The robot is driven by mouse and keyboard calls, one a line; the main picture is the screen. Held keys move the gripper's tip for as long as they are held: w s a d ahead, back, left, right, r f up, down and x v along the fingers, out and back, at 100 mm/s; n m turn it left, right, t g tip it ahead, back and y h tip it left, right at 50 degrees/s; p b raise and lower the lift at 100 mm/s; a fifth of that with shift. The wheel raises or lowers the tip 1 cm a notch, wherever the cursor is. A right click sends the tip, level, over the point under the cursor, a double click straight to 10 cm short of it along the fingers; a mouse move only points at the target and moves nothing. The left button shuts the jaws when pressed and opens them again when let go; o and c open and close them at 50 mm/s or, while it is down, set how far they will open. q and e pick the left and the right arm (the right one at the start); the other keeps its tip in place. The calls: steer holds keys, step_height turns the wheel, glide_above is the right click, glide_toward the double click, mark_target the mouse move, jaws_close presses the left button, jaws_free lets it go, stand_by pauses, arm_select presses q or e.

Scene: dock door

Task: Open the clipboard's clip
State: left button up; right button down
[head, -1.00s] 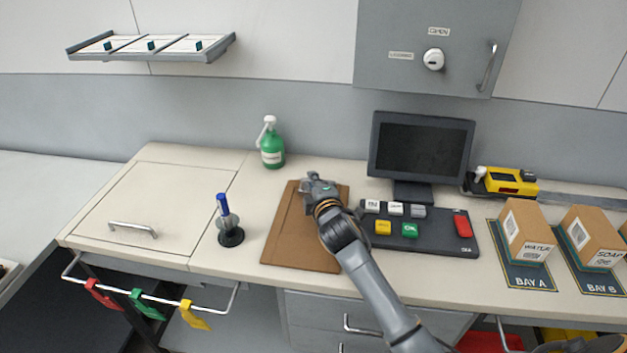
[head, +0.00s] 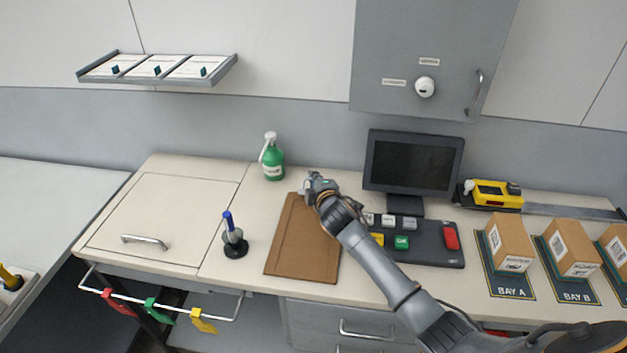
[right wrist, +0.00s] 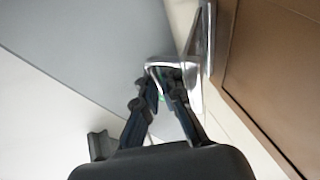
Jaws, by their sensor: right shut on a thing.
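The brown clipboard (head: 300,250) lies on the pale counter, left of the keypad. It also fills the right side of the right wrist view (right wrist: 275,60). Its shiny metal clip (right wrist: 193,72) shows at the board's edge in the right wrist view; in the head view my gripper hides it. My right gripper (head: 313,184) is at the clipboard's far end. In the right wrist view its fingers (right wrist: 163,86) come together on the clip's metal lever. How far the clip is open cannot be told. My left gripper is not in view.
A green spray bottle (head: 272,158) stands behind the clipboard. A blue-handled tool in a black stand (head: 234,243) is to its left. A keypad (head: 432,250) and a monitor (head: 414,162) are to the right. The counter left of the clipboard is partly clear.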

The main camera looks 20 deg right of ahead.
steer(key=shift+w+d+r+g+p, duration=0.6)
steer(key=shift+w+r+g+p, duration=0.15)
steer(key=shift+p, duration=1.35)
steer(key=shift+w+d+f+m+g+y+p, duration=0.15)
steer(key=shift+w+m+g+y+p, duration=0.1)
steer(key=shift+m+g+y+p, duration=0.2)
steer(key=shift+w+d+f+g, duration=0.1)
steer(key=shift+w+f+g, duration=0.1)
steer(key=shift+g, duration=0.2)
steer(key=shift+w+d+f+m+g+y, duration=0.15)
steer(key=shift+w+f+m+g+y, duration=0.15)
steer(key=shift+g+y, duration=0.25)
steer(key=shift+w+d+f+g+y+b, duration=0.2)
steer(key=shift+g+b, duration=0.2)
steer(key=shift+g, duration=0.2)
steer(key=shift+w+d+f+g+y+b, duration=0.1)
steer(key=shift+w+f+g+y+b, duration=0.1)
steer(key=shift+g+b, duration=0.25)
steer(key=shift+m, duration=0.25)
